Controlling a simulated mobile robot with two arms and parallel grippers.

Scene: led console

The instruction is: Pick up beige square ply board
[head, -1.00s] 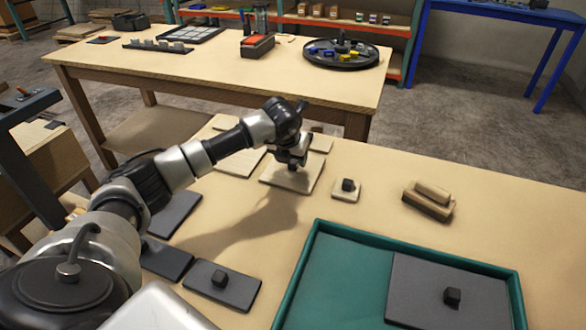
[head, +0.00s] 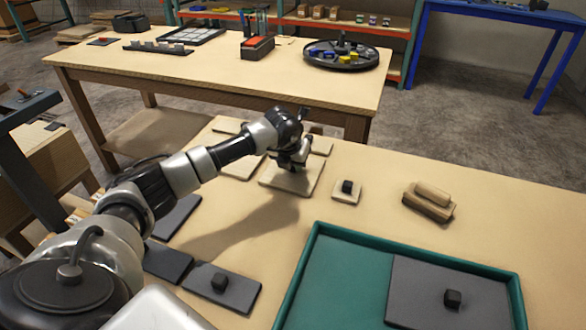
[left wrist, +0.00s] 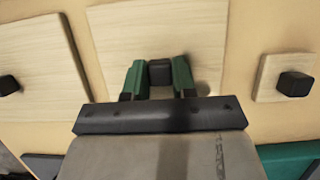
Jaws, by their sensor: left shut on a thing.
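The beige square ply board (head: 303,182) lies flat on the near table, and it fills the upper middle of the left wrist view (left wrist: 205,40). Its black knob (left wrist: 160,72) stands between the green fingers of my left gripper (left wrist: 160,82). In the head view my left gripper (head: 291,166) is low over this board and hides the knob. The left gripper is shut on the knob. The board appears to rest on the table. My right gripper is not in view.
Another beige board (left wrist: 40,60) lies close on the left, and a small beige square (head: 345,197) with a black knob on the right. Table space right of the block is clear.

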